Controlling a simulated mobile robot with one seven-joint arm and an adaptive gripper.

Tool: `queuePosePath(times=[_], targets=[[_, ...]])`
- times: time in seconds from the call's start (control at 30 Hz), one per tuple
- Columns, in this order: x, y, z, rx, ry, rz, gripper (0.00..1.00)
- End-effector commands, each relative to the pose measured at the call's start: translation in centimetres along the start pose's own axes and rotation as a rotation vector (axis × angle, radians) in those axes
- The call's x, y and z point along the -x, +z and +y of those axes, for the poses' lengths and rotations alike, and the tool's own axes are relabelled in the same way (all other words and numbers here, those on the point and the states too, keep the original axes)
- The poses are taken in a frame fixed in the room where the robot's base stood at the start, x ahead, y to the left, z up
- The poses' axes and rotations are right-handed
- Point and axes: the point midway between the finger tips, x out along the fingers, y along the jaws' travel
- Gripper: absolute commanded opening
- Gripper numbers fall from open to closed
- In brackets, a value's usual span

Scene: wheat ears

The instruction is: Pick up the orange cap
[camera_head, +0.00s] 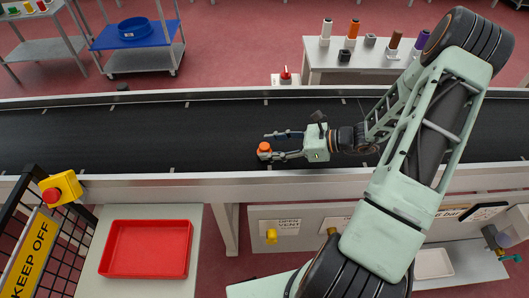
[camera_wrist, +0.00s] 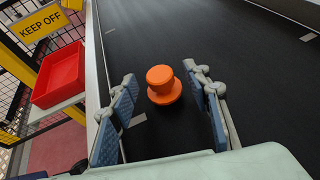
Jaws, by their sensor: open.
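My gripper (camera_head: 272,145) is low over the belt, reaching in from the right. Its two blue-padded fingers are open, and the cap lies between them near their tips. In the wrist view my gripper (camera_wrist: 163,105) shows a gap between the cap and each finger. I cannot tell how high the fingertips are above the belt.
A red tray (camera_head: 145,222) sits on a pale table in front of the belt, at the left. A "KEEP OFF" fence (camera_head: 30,255) with a yellow-and-red stop button (camera_head: 62,188) stands left of it. Metal rails edge the belt. The belt to the left is clear.

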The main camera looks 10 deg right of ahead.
Motion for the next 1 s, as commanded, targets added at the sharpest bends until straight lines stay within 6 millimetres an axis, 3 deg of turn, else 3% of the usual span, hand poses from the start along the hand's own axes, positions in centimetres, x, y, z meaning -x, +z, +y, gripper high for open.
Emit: queuePosePath(times=[0.1, 0.33, 0.63, 1.0], targets=[[-1.7, 0.0, 0.0, 0.000, 0.002, -0.001, 0.44], [-2.0, 0.0, 0.0, 0.001, 0.000, 0.001, 0.44], [-1.9, 0.0, 0.0, 0.001, 0.000, 0.001, 0.12], [-1.8, 0.2, 0.0, 0.002, 0.000, 0.001, 0.10]])
